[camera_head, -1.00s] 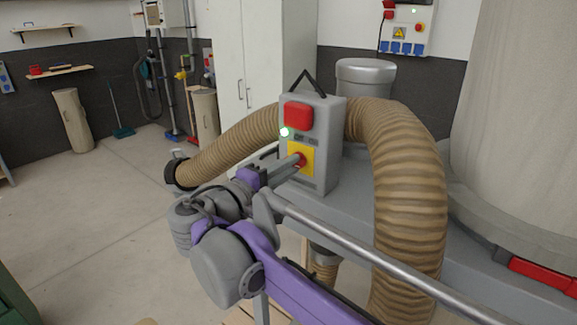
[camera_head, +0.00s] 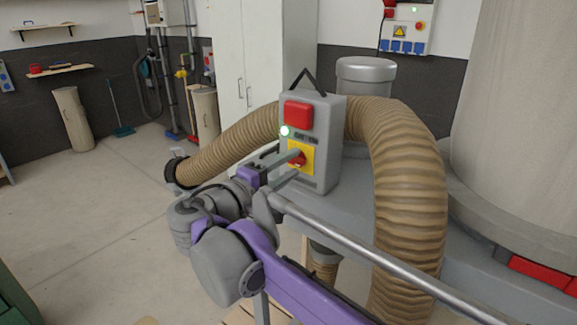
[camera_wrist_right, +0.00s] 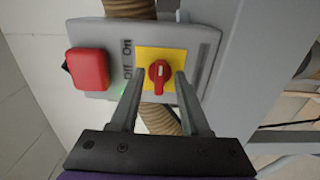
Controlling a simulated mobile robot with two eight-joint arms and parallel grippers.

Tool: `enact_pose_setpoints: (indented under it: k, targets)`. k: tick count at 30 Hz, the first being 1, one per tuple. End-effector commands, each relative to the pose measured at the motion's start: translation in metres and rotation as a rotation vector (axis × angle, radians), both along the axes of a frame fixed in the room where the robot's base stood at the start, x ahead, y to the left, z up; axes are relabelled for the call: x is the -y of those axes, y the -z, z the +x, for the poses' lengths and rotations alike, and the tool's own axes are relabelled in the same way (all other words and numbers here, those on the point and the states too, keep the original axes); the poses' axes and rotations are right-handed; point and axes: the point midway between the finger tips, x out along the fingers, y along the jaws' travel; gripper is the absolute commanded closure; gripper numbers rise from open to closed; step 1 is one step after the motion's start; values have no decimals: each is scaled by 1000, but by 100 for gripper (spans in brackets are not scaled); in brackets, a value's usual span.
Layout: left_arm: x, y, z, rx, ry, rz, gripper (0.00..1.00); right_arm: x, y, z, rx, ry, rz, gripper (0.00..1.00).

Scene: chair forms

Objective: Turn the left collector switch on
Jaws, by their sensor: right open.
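The collector switch is a red rotary knob (camera_head: 301,159) on a yellow plate (camera_wrist_right: 147,55), on the front of a grey control box (camera_head: 325,140). In the right wrist view the red knob (camera_wrist_right: 160,72) shows with "Off" and "On" lettering beside the plate. A green light (camera_head: 285,131) glows on the box. My right gripper (camera_head: 295,165) is open, with its fingers in front of the box. In the wrist view the fingertips (camera_wrist_right: 160,77) lie on either side of the knob, with gaps showing. My left gripper is out of view.
A red button cover (camera_head: 298,115) sits above the switch. A ribbed brown hose (camera_head: 405,170) arches behind and right of the box. A grey cylinder (camera_head: 365,76) stands behind it. Open floor (camera_head: 90,220) lies left.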

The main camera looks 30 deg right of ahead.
Motion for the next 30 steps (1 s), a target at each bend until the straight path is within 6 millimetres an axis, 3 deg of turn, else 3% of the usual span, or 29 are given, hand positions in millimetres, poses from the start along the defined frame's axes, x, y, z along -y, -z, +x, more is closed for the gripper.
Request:
enact_pose_setpoints:
  k: [5, 12, 18, 30]
  targets:
    - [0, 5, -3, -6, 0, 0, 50, -18, 1, -6, -2, -5, 0, 54]
    - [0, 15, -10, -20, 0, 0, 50, -63, 2, -25, -3, -7, 1, 54]
    - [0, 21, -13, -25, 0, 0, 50, -91, 2, -37, -1, -4, 0, 54]
    - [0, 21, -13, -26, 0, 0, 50, -100, 0, -41, 0, 0, 0, 54]
